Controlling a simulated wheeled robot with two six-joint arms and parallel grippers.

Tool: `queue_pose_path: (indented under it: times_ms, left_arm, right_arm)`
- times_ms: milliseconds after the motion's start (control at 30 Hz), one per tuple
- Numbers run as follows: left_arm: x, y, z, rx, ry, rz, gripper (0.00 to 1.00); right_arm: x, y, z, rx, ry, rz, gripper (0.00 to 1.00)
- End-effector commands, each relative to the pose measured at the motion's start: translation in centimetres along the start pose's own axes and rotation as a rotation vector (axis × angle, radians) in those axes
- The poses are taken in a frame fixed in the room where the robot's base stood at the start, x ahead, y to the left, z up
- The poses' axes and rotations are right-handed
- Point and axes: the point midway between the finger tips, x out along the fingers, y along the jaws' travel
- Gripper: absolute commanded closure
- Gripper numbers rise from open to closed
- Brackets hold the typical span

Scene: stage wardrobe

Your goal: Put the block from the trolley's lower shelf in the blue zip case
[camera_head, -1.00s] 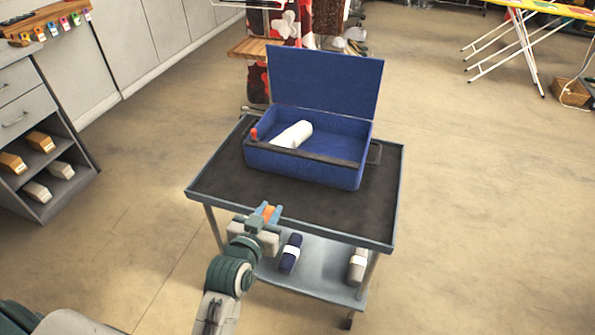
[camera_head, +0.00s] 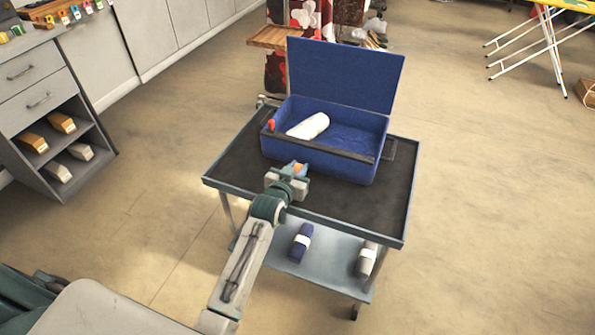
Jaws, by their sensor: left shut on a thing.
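The blue zip case (camera_head: 335,172) stands on the trolley's top (camera_head: 379,209) with its lid (camera_head: 345,75) raised open. A white roll (camera_head: 308,126) lies inside it, toward the left. My left gripper (camera_head: 295,170) is shut on a small orange block (camera_head: 299,169), mostly hidden by the fingers. It is in front of the case's near left wall, over the trolley's top; whether it touches the wall I cannot tell. The trolley's lower shelf (camera_head: 331,265) holds a navy roll with a white band (camera_head: 302,242) and a greyish one (camera_head: 367,259). My right gripper is not in view.
A red piece (camera_head: 271,125) shows at the case's left front corner. A dark bar runs along the case's front rim. A grey cabinet (camera_head: 60,110) with shoe-like blocks stands at the left. The floor right of the trolley is clear.

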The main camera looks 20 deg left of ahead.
Motion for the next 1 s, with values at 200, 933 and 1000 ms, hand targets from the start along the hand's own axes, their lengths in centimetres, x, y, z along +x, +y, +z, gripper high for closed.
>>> queue_pose_path:
  times_ms: [200, 933, 1000]
  left_arm:
    - [0.3, 0.0, 1.4, 0.000, 0.001, 0.000, 0.99]
    - [0.3, 0.0, 1.5, 0.000, 0.001, 0.000, 0.55]
    - [0.2, 0.0, 1.2, 0.000, 0.001, 0.000, 0.55]
  right_arm:
    - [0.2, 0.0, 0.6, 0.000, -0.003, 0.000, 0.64]
    - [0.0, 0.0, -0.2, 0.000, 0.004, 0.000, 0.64]
    - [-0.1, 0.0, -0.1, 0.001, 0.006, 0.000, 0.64]
